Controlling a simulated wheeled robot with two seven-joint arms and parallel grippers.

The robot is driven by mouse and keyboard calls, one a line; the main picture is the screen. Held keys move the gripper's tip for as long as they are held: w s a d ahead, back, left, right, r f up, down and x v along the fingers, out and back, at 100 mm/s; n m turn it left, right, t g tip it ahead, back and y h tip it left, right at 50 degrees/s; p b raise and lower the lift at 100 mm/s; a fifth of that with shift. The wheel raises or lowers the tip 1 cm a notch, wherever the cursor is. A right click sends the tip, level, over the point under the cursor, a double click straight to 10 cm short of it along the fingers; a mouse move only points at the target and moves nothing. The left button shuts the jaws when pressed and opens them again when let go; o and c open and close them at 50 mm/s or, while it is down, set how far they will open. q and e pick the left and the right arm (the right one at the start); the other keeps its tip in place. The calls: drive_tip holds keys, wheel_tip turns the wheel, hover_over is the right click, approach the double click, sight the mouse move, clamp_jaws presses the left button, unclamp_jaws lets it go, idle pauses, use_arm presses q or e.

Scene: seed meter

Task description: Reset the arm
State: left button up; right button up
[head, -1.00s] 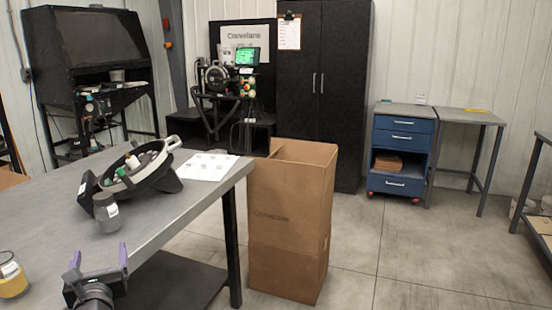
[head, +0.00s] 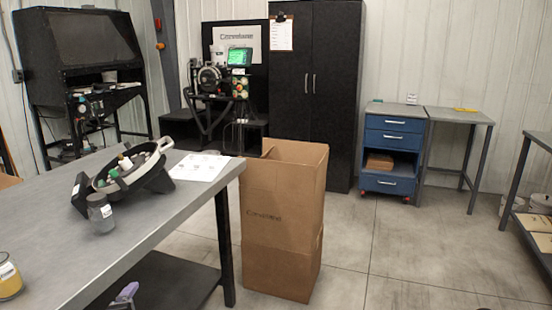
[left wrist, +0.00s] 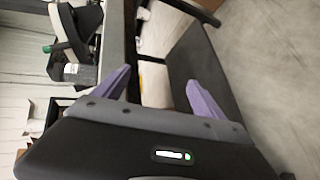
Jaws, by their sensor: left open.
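My left gripper (left wrist: 155,92) is open and empty, its two purple fingers spread apart in the left wrist view. In the head view only a purple fingertip of it (head: 127,292) shows at the bottom edge, in front of the table's near edge. In the wrist view the table's edge and lower shelf lie beyond the fingers. My right gripper is not identifiable in either view.
The grey table (head: 150,215) holds a black round housing with a light handle (head: 125,172), a grey jar (head: 101,213), a yellow-filled jar (head: 9,277) and a paper sheet (head: 200,166). A tall cardboard box (head: 282,220) stands at its right. Floor right of the box is clear.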

use_arm(q)
drive_tip(key=s+d+f+m+g+h+p, duration=0.2)
drive_tip(key=s+d+f+m+g+h, duration=0.15)
drive_tip(key=d+f+m, duration=0.6)
drive_tip(key=s+d+f+m+g+h+p, duration=0.2)
drive_tip(key=s+d+f+m+g+p, duration=0.1)
drive_tip(key=s+d+f, duration=0.4)
drive_tip(key=s+d+f+m+g+h+p, duration=0.2)
drive_tip(key=s+d+f+m+g, duration=0.3)
drive_tip(key=s+d, duration=0.8)
drive_tip(key=s+f+m+p, duration=0.1)
drive_tip(key=s+m, duration=0.1)
drive_tip(key=s, duration=0.2)
drive_tip(key=shift+s+f+m+g, duration=0.3)
drive_tip(key=shift+f+m+g, duration=0.05)
drive_tip(key=shift+f, duration=0.05)
